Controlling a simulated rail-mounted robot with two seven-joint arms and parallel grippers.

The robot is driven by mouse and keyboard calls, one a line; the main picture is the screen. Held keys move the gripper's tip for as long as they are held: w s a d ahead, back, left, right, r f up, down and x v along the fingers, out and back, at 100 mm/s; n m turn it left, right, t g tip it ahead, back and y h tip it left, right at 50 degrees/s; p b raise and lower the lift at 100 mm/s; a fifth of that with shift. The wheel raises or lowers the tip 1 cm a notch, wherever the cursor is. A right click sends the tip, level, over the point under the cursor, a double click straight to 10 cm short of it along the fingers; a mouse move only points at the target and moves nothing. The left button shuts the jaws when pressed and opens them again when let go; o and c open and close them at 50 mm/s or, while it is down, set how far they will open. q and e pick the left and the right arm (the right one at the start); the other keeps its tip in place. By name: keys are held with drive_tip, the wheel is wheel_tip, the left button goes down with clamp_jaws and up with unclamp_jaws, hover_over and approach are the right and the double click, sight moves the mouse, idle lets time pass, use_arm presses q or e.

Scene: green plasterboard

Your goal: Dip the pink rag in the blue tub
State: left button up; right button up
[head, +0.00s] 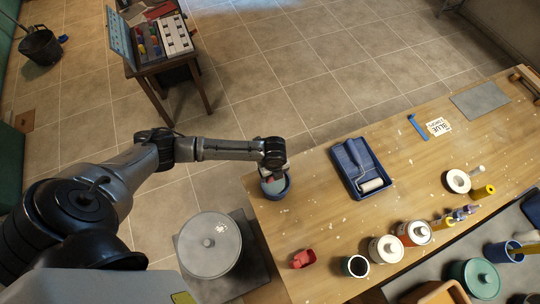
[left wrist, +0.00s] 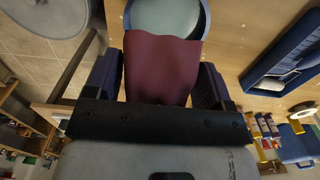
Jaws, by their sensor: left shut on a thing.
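The pink rag (left wrist: 162,66) looks dark pink in the left wrist view, hanging between the fingers of my left gripper (left wrist: 157,82), which is shut on it. In the head view my left gripper (head: 273,166) is over the blue tub (head: 277,196) at the bench's near left corner. A small bit of the rag (head: 270,181) shows there against the tub's opening. In the left wrist view the tub (left wrist: 207,20) holds a pale grey-blue surface, and the rag's far edge overlaps it. I cannot tell whether the rag touches it. My right gripper is not in view.
A blue paint tray with a roller (head: 351,160) lies right of the tub. A red object (head: 302,259), a dark-filled cup (head: 355,266) and several tins stand nearer. A large lidded grey pot (head: 209,244) is left of the bench. The bench between tub and tray is clear.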

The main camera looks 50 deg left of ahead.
use_arm(q)
drive_tip(key=shift+w+d+m, duration=0.3)
drive_tip(key=shift+w, duration=0.05)
drive_tip(key=shift+d, duration=0.15)
drive_tip(key=shift+f, duration=0.2)
drive_tip(key=shift+f+b, duration=4.2)
drive_tip(key=shift+f, duration=0.75)
drive_tip(key=shift+r, duration=0.1)
wheel_tip(320, 180, up, 5)
drive_tip(key=p, duration=0.5)
drive_tip(key=shift+f, duration=0.2)
